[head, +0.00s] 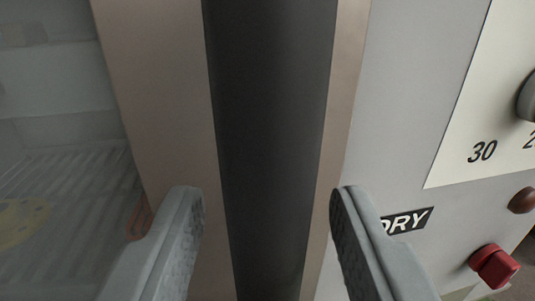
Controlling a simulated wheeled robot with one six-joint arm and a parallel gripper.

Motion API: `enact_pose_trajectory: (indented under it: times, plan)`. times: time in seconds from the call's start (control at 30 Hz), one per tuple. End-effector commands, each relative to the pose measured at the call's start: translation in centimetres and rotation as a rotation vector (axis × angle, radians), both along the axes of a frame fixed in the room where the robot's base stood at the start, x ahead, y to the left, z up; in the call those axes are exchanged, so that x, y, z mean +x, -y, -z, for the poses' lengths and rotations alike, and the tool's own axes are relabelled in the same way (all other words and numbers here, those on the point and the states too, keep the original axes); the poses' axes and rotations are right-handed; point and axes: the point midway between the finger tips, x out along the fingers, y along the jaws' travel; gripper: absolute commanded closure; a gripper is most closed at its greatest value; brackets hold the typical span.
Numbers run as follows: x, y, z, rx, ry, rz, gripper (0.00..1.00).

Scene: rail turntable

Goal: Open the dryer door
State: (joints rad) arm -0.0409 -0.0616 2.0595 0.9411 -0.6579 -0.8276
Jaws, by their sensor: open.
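The dryer door fills the left and middle of the head view, with a clear window (60,120) and a bronze-coloured frame (155,80). A dark grey vertical strip (270,100) runs from top to bottom beside the frame; I cannot tell whether it is a raised handle or a recess. My gripper (265,192) is open and empty. Contact cannot be told. No gap at the door's edge is visible.
A ribbed rack (85,190) and a yellow item (22,222) show through the window.

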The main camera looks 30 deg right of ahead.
Motion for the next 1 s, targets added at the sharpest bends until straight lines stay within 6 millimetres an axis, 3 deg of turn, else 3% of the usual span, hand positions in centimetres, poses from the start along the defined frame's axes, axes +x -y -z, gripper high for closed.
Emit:
enact_pose_trajectory:
  times: [0.47,0.7,1.0]
  plan:
    - [1.14,0.63,-0.02,0.001,0.0,0.0,0.57]
    - [1.12,0.62,-0.02,0.001,0.0,0.0,1.0]
    - [1.02,0.09,-0.04,0.0,0.001,0.001,1.0]
